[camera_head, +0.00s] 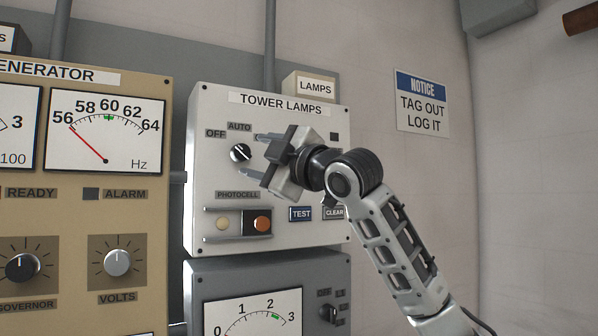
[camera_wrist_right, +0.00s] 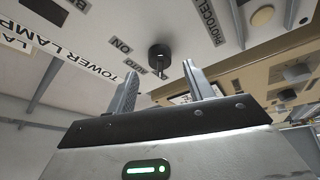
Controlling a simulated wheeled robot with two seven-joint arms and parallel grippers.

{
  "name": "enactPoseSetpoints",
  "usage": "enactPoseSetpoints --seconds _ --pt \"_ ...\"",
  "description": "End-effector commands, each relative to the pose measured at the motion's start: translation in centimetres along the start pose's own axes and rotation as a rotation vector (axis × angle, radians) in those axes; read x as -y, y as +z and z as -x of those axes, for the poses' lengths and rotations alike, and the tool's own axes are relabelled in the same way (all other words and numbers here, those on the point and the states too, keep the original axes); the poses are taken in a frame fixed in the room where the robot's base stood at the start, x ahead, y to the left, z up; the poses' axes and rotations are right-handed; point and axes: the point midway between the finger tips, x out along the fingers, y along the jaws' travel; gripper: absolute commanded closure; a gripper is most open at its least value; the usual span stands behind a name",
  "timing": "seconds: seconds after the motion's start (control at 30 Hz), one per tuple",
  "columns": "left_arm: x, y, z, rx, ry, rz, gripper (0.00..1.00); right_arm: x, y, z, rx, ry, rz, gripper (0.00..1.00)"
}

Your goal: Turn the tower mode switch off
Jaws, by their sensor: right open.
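The tower mode switch (camera_head: 240,153) is a round black knob on the grey TOWER LAMPS panel (camera_head: 215,115). In the head view the OFF and AUTO labels show at its upper left and top. In the right wrist view the knob (camera_wrist_right: 158,52) shows near the ON and AUTO labels; I cannot tell which label it points to. My right gripper (camera_head: 252,155) is open and empty just right of the knob. In the wrist view its fingers (camera_wrist_right: 160,68) stand apart, with the knob between and beyond their tips. My left gripper is not in view.
A tan generator panel (camera_head: 120,215) with gauges and knobs stands at left. A notice sign (camera_head: 422,103) hangs on the right wall. Space before the right wall looks clear.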

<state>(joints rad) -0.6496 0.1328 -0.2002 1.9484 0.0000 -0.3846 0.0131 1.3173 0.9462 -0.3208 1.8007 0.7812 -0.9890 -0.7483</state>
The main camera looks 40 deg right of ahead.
Motion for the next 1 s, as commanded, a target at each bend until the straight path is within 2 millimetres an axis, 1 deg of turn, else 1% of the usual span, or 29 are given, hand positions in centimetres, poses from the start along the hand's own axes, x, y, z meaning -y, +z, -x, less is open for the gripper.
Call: enactPoseSetpoints --seconds 0.03,0.3,0.4,0.5,0.6,0.7,1.0 --pt "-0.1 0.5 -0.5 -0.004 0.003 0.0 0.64 0.4 0.3 1.4 0.002 0.004 0.005 0.48" --pt "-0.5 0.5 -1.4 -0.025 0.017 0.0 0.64 0.4 0.2 8.0 0.003 0.004 0.007 0.48" --pt "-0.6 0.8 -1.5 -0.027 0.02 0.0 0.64 0.3 0.2 9.9 0.002 0.003 0.004 0.48" --pt "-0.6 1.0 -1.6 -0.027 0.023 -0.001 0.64 0.2 0.2 11.3 0.003 0.002 0.004 0.48" --pt "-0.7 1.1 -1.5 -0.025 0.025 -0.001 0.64 0.2 0.1 12.2 0.001 0.001 0.002 0.48" --pt "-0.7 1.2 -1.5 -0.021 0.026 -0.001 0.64 0.1 0.0 12.6 0.001 0.001 0.002 0.48" --pt "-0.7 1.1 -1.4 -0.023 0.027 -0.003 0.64 0.0 0.0 12.7 0.0 0.001 0.001 0.48"
